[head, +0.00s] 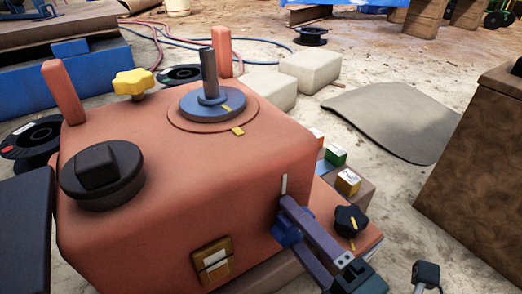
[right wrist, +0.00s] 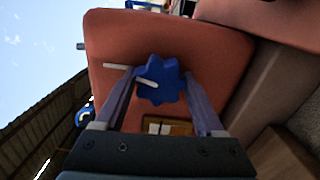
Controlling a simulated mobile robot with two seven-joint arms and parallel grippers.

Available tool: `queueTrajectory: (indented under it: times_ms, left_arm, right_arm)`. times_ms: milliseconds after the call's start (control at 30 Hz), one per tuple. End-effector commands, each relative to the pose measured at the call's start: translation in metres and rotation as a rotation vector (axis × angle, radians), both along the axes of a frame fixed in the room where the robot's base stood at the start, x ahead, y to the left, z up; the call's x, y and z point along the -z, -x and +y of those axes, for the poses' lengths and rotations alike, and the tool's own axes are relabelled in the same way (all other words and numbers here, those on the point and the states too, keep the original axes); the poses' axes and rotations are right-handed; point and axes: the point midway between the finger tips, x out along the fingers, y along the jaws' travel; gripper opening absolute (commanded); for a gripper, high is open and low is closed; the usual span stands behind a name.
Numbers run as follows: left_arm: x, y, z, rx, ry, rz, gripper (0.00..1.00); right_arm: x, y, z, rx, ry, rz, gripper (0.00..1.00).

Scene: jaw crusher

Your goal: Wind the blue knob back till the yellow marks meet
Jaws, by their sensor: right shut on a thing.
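The red machine housing (head: 180,190) fills the head view's left half. On its top is a round blue dial (head: 205,102) with an upright grey post. One yellow mark (head: 227,107) is on the dial and another yellow mark (head: 237,131) is on the housing, a little apart and not lined up. My right gripper (head: 288,218) is at the housing's right side, shut on a blue lobed knob (right wrist: 163,80). This knob has a white mark (right wrist: 148,83), not in line with the white mark (right wrist: 116,66) on the housing. My left gripper is not in view.
A black knob (head: 102,172), a yellow knob (head: 134,83) and red posts (head: 63,92) stand on the housing. Another black knob (head: 351,221) with a yellow stripe is right of my right gripper.

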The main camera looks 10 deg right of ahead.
Motion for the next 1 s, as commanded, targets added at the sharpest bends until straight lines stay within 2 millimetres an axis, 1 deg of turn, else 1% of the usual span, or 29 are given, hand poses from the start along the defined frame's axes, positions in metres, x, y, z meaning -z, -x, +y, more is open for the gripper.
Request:
queueTrajectory:
  times_ms: [200, 400, 633, 1000]
  left_arm:
    - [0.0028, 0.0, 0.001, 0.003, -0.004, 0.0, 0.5]
    - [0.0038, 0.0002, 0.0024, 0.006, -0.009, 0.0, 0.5]
    - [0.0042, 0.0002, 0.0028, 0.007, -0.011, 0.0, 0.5]
    - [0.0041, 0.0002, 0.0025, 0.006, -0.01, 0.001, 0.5]
  right_arm:
    - [0.0011, 0.0001, -0.0005, 0.002, 0.131, -0.046, 0.16]
    - [0.0007, 0.0, -0.0007, 0.002, 0.205, -0.074, 0.16]
    - [0.0006, 0.0002, -0.0004, 0.001, 0.241, -0.086, 0.16]
    - [0.0003, 0.0001, -0.0004, 0.001, 0.244, -0.088, 0.16]
